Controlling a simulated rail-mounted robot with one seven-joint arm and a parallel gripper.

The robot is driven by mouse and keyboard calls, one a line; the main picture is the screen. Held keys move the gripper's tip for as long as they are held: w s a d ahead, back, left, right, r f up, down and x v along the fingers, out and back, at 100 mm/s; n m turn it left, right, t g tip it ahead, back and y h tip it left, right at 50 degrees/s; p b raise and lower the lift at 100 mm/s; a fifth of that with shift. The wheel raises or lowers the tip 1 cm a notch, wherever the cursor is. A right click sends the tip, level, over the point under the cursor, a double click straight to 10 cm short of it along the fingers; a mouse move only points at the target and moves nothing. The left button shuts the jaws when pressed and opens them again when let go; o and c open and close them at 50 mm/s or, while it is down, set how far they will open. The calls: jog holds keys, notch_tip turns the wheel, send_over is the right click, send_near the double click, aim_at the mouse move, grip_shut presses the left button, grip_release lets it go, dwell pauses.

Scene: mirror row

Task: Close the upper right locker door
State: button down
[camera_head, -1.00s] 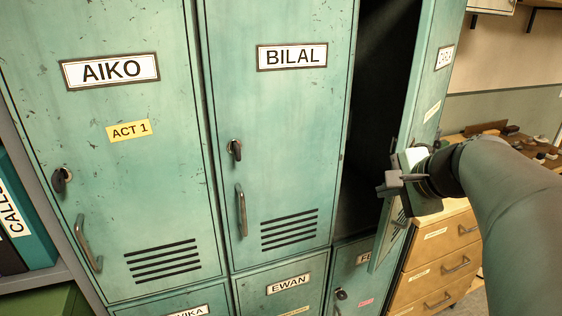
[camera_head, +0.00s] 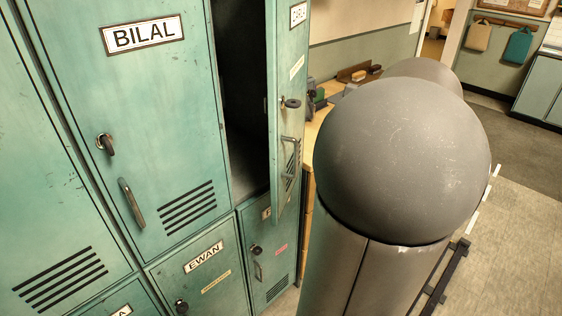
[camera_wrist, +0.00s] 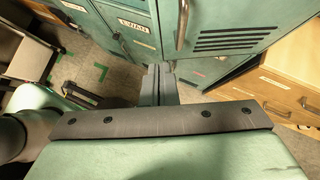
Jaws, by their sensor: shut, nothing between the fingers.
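The upper right locker door (camera_head: 285,75) is teal and stands open, seen at a steep angle in the head view. Its keyed lock, handle (camera_head: 290,157) and vent slots show on the outer face. The dark locker opening (camera_head: 240,95) lies left of it. In the wrist view a teal door face (camera_wrist: 245,17) with a handle and vent slots, apparently this door, fills the upper right. My gripper (camera_wrist: 160,75) is shut and empty, just below that door in the picture; I cannot tell whether it touches. The head view does not show my gripper.
The closed BILAL door (camera_head: 130,120) is left of the opening, with the EWAN door (camera_head: 205,270) below. Wooden drawers (camera_wrist: 270,90) stand right of the lockers. My arm covers the middle of the head view. Open floor (camera_head: 515,235) lies to the right.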

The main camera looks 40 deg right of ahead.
jog(key=w+a+f, duration=0.1)
jog(key=w, duration=0.1)
jog(key=w+a+f, duration=0.1)
jog(key=w+f, duration=0.1)
jog(key=w+a+f+p, duration=0.1)
jog(key=w+a, duration=0.1)
jog(key=shift+w+f, duration=0.25)
jog(key=shift+w+a, duration=0.3)
jog(key=shift+w, duration=0.15)
